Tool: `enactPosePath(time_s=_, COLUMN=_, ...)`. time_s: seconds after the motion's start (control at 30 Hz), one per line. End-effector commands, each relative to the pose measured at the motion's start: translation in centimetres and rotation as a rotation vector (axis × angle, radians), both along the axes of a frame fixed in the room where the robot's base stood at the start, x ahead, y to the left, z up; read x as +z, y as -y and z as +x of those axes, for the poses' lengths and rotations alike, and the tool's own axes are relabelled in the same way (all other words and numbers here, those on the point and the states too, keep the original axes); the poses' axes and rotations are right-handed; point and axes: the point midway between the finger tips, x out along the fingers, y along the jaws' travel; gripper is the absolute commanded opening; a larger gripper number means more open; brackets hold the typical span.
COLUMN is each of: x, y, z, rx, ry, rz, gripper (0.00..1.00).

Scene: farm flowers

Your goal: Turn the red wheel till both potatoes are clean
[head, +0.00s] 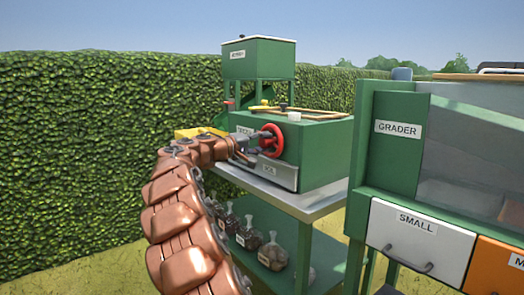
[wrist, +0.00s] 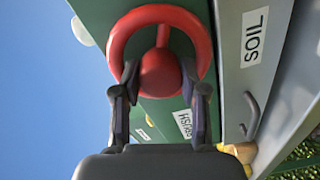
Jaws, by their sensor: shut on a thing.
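The red wheel (head: 271,140) is on the front of a green machine (head: 320,150) standing on a grey-topped bench. In the wrist view the wheel's ring (wrist: 160,14) curves above a round red knob or hub. My gripper (wrist: 160,78) has its dark fingers on both sides of that red part, shut on the wheel. In the head view my gripper (head: 250,147) reaches the wheel from the left, partly hidden by my arm. I cannot make out the two potatoes or how clean they are.
A grey drawer (head: 280,174) labelled SOIL is just under the wheel. A green hopper (head: 258,58) rises behind. The GRADER machine (head: 398,150) stands at the right. A hedge (head: 90,150) closes off the back left.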

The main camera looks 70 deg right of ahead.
Motion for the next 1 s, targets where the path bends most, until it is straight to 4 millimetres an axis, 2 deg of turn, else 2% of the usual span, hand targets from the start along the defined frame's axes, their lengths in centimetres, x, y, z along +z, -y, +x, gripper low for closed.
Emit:
enactPosePath(time_s=0.57, x=0.32, y=0.01, z=0.28, rx=0.008, ry=0.030, rz=-0.023, gripper=0.08)
enactPosePath(time_s=0.6, x=0.32, y=0.01, z=0.27, rx=0.008, ry=0.030, rz=-0.023, gripper=0.45)
enactPosePath(time_s=0.83, x=0.19, y=0.02, z=0.12, rx=0.003, ry=0.030, rz=-0.020, gripper=0.68)
enactPosePath(time_s=1.0, x=0.12, y=0.04, z=0.04, rx=0.001, ry=0.031, rz=-0.019, gripper=0.68)
